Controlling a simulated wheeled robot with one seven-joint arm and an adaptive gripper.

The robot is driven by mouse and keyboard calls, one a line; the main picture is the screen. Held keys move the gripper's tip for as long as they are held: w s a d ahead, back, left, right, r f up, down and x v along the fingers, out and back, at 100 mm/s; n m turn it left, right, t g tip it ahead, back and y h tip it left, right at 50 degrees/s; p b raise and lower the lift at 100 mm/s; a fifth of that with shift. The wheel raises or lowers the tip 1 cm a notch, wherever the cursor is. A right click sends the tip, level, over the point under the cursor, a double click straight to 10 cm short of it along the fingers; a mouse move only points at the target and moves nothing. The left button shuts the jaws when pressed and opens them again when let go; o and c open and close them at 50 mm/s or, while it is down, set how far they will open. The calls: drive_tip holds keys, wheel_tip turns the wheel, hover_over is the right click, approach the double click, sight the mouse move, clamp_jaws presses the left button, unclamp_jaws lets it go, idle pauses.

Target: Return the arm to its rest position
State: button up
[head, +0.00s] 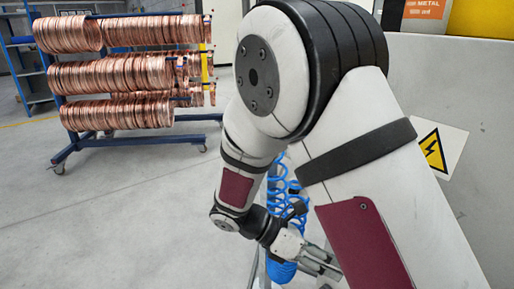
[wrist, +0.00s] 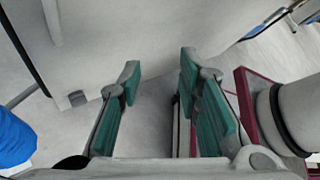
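My white and dark red arm (head: 258,85) fills the middle and right of the head view, with its forearm folded down. My gripper (head: 322,262) shows low in the head view, partly hidden behind my nearer arm link. In the wrist view, my gripper (wrist: 158,68) has its two green-padded fingers apart. Nothing is between them, only pale surfaces beyond. My own arm link shows at the right of the wrist view.
A blue wheeled rack (head: 70,152) with rows of copper tube coils (head: 115,75) stands at the back left. A blue coiled hose (head: 278,190) hangs close behind my forearm. A grey cabinet (head: 465,115) with a yellow warning sign stands at right. The left floor (head: 110,220) is clear.

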drive_tip(key=s+d+r+m+y, duration=0.3)
drive_tip(key=s+r+m+y, duration=0.2)
drive_tip(key=s+r+m, duration=0.25)
drive_tip(key=s+d+r+m+y, duration=0.3)
drive_tip(key=s+r+m+y, duration=0.1)
drive_tip(key=s+r+m, duration=0.4)
drive_tip(key=s+a+m+t+y, duration=0.2)
drive_tip(key=s+m+y, duration=0.1)
drive_tip(key=s+m, duration=0.5)
wheel_tip(320, 180, up, 38)
drive_tip(key=n+t+p, duration=0.2)
drive_tip(key=t+p, duration=0.2)
drive_tip(key=p, duration=3.2)
drive_tip(key=shift+s+f, duration=0.15)
drive_tip(key=shift+s, duration=0.2)
